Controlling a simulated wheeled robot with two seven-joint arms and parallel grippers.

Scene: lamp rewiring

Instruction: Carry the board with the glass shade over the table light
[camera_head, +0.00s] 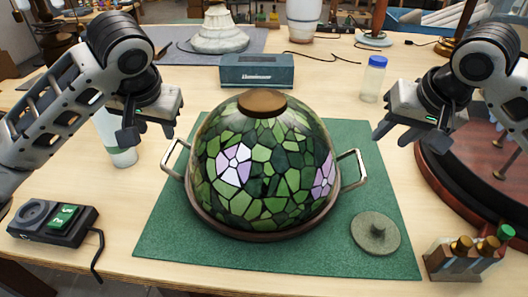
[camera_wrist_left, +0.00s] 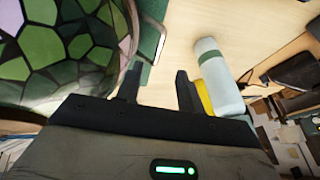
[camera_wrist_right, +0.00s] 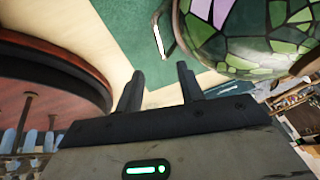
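The glass shade (camera_head: 262,165), a green leaded dome with lilac flowers and a brown cap, sits on a round brown board (camera_head: 255,234) on the green mat (camera_head: 300,262). The board has a metal handle on each side, the left handle (camera_head: 172,158) and the right handle (camera_head: 355,170). My left gripper (camera_head: 150,138) is open and empty, above and left of the left handle. My right gripper (camera_head: 395,138) is open and empty, above and right of the right handle. Both wrist views show the fingers apart near a handle. I cannot make out the table light for certain.
A white bottle (camera_head: 117,140) stands close to my left gripper. A switch box (camera_head: 52,222) lies at the left. A round dark wooden piece (camera_head: 440,165) is at the right, with small bottles (camera_head: 465,258) in front. A blue box (camera_head: 257,70) stands behind the shade, and a grey-green disc (camera_head: 375,235) lies on the mat.

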